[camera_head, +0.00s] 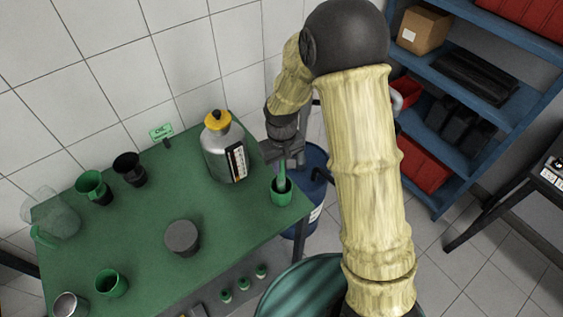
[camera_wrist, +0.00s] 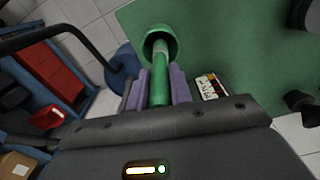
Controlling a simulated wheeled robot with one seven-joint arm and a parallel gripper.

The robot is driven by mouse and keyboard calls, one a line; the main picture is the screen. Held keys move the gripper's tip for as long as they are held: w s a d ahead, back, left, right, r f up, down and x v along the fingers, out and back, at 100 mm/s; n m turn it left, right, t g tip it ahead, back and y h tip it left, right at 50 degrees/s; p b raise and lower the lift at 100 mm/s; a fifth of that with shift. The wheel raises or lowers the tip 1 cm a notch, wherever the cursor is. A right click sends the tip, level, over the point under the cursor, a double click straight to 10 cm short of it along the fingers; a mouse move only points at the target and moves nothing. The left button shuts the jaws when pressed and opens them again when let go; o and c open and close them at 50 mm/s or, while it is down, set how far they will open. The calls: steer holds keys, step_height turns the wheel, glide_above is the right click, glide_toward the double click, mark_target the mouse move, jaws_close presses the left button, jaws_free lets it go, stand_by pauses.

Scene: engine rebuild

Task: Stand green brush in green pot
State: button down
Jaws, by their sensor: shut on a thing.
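My gripper (camera_head: 288,160) is above the right end of the green table. It is shut on the green brush (camera_wrist: 161,88), whose handle stands between the two purple fingers in the wrist view. The brush (camera_head: 282,174) points down, roughly upright, and its lower end is at the mouth of a small green pot (camera_head: 281,198) near the table's right corner. The pot also shows in the wrist view (camera_wrist: 172,44), with the brush running into its opening. The brush's tip is hidden, so I cannot tell whether it touches the pot's bottom.
A metal bottle with a yellow cap (camera_head: 222,155) stands left of the pot. Green funnel (camera_head: 92,188), black funnel (camera_head: 129,170), grey round lid (camera_head: 182,238) and another green cup (camera_head: 110,284) are further left. A blue drum (camera_head: 313,190) and blue shelves (camera_head: 450,85) are beyond the table's right edge.

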steer(key=shift+f+b, duration=0.55)
steer(key=shift+f, duration=0.45)
steer(key=c, duration=1.2)
jaws_free()
steer(key=shift+o, duration=0.2)
steer(key=shift+r, duration=0.15)
step_height(320, 180, up, 17)
steer(key=b, duration=0.2)
steer(key=shift+d, duration=0.1)
